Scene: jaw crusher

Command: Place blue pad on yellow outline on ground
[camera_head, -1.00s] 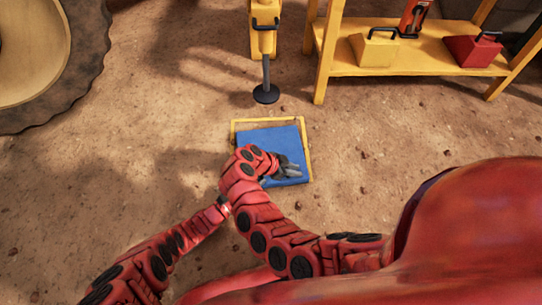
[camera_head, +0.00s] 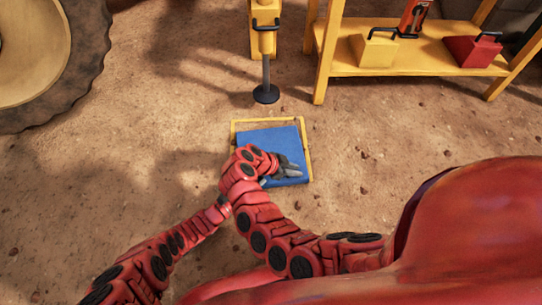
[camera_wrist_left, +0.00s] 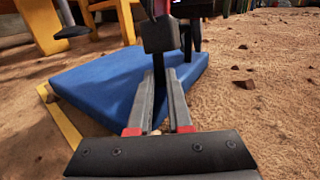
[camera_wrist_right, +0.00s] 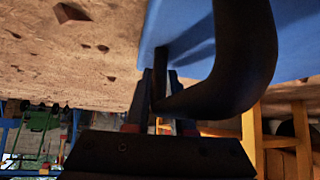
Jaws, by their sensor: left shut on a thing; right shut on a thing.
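The blue pad (camera_head: 270,142) lies over the yellow outline (camera_head: 309,150) on the ground, turned slightly against it. The outline shows along the pad's far, left and right sides; my right arm hides the near left part. In the left wrist view the pad (camera_wrist_left: 100,88) has a bit of outline (camera_wrist_left: 66,128) beside it. I cannot tell if the pad touches the ground. My right gripper (camera_head: 289,169) is over the pad, shut on its black handle (camera_wrist_right: 245,65). My left gripper (camera_wrist_left: 160,88) is shut on a dark handle part at the pad's near side; my right arm mostly hides it from the head.
A yellow stand with a dark round foot (camera_head: 266,94) is just beyond the outline. A yellow table (camera_head: 345,70) with a yellow box, a red box and a red tool stands at the back right. A large wheel (camera_head: 95,70) is at far left. Ground right of the pad is clear.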

